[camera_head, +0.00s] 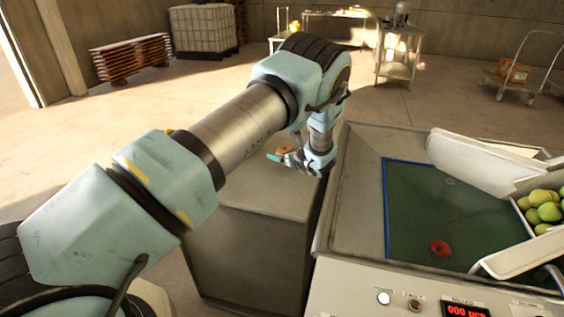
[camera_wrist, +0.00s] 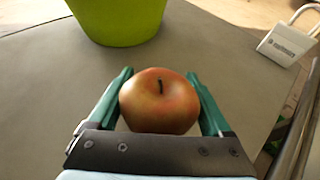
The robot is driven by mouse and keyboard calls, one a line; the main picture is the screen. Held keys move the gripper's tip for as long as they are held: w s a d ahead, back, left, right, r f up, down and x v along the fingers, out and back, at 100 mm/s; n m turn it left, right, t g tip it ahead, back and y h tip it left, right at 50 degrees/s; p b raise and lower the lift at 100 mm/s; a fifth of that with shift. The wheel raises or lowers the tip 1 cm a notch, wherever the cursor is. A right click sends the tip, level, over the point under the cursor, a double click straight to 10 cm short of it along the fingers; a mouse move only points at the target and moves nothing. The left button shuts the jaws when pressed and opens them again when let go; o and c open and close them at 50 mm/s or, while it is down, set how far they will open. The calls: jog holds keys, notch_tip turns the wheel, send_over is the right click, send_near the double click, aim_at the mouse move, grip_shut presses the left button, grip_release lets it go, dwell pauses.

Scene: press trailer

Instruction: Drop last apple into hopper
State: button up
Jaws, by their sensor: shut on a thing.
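A red-brown apple (camera_wrist: 158,100) with a dark stem sits between the two green fingers of my gripper (camera_wrist: 160,82) in the wrist view. The fingers touch its sides. In the head view my gripper (camera_head: 276,157) is small, and the apple (camera_head: 285,149) shows as an orange-brown patch beside it, above the grey box left of the machine. The machine has a dark green basin (camera_head: 415,205) with a blue edge, likely the hopper. A red apple (camera_head: 440,248) lies in it. My gripper is left of this basin, not over it.
A white chute (camera_head: 478,162) and a tray of green apples (camera_head: 545,205) stand at the machine's right. Its front panel (camera_head: 350,295) has buttons and a red display. In the wrist view, a green bucket (camera_wrist: 118,18) and a padlock-like object (camera_wrist: 287,42) are near the grey top (camera_wrist: 40,85).

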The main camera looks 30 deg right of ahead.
notch_tip(320, 180, up, 7)
jog(key=shift+r+b, duration=0.1)
jog(key=shift+b, duration=0.85)
jog(key=shift+s, duration=0.15)
